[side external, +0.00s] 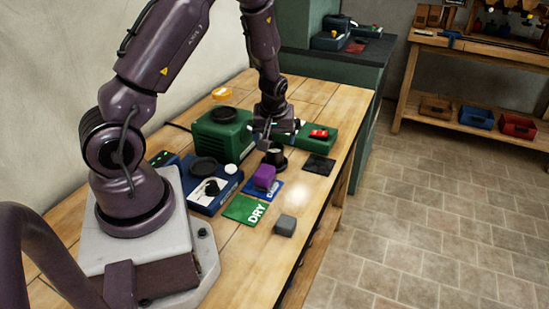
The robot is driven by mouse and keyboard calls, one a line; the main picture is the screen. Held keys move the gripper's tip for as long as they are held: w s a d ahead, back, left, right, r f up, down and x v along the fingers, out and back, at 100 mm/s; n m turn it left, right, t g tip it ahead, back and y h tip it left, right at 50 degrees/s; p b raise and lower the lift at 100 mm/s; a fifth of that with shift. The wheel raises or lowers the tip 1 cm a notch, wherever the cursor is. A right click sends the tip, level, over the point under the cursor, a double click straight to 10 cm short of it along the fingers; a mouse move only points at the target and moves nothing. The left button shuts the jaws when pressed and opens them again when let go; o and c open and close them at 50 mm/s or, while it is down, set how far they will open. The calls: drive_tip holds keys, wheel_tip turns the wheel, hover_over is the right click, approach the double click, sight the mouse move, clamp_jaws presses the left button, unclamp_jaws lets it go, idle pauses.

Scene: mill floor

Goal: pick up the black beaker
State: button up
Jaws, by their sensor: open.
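The black beaker (275,158) stands upright on the wooden bench, its pale top or contents showing. A dark round base or dish seems to lie around its foot; I cannot tell whether it is part of the beaker. My gripper (266,138) is above and slightly left of the beaker, pointing down with its jaws open. The fingers are small and dark in this view, and I cannot tell whether they touch the beaker's rim.
A purple block (264,176) on a blue card sits just in front of the beaker. A green box (222,138), a blue device (203,199) and a green device (316,142) surround it. A black square (319,165), a green DRY card (244,210) and a grey block (285,225) lie nearby.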

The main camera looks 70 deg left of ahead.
sight(275, 149)
drive_tip(key=shift+x, duration=3)
drive_tip(key=c, duration=1.1)
drive_tip(key=shift+w+r, duration=0.1)
